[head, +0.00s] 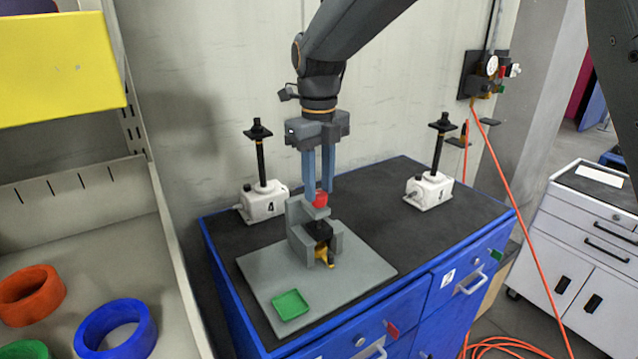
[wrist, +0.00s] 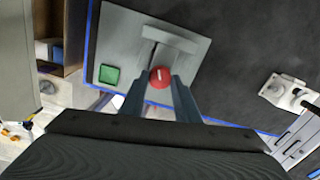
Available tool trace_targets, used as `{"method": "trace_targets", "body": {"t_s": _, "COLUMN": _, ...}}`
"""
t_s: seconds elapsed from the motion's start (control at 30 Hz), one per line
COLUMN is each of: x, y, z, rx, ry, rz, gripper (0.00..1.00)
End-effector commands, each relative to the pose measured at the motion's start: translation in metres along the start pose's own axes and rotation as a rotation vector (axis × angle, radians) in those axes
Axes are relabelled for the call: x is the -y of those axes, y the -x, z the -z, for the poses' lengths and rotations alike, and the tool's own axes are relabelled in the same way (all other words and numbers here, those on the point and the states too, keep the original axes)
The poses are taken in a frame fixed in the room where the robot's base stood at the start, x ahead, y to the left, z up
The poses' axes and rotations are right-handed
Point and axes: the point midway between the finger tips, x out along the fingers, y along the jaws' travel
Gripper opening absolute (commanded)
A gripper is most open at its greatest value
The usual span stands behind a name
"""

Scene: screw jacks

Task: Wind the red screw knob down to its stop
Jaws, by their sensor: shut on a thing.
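The red screw knob (head: 320,199) sits on top of a grey bracket fixture (head: 298,232) on a grey base plate (head: 262,272). My gripper (head: 319,190) points straight down from above, with its two blue-grey fingers shut on the knob. In the wrist view the red knob (wrist: 161,77) lies between the fingertips (wrist: 160,84), and a pale line marks its top. Below the knob the fixture holds a dark block and a yellow-orange part (head: 325,256). The screw under the knob is mostly hidden, so I cannot tell its height.
A green square tray (head: 291,305) lies on the plate's front corner. Two white screw jacks (head: 264,203) (head: 429,191) with black posts stand behind, left and right. The dark top of the blue cabinet (head: 375,200) is otherwise clear. A shelf with coloured rings (head: 115,328) stands left.

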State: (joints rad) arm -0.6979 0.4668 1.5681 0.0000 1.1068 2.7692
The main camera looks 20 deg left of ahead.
Motion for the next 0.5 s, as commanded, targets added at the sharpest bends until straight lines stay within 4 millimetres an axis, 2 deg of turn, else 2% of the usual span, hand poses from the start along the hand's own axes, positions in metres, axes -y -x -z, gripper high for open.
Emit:
{"method": "trace_targets", "body": {"t_s": 0.2, "x": -0.0001, "y": 0.0036, "z": -0.0016, "rx": 0.007, "ry": -0.106, "rz": 0.001, "gripper": 0.06}}
{"method": "trace_targets", "body": {"t_s": 0.5, "x": -0.0002, "y": 0.0036, "z": -0.0015, "rx": 0.006, "ry": -0.165, "rz": 0.001, "gripper": 0.06}}
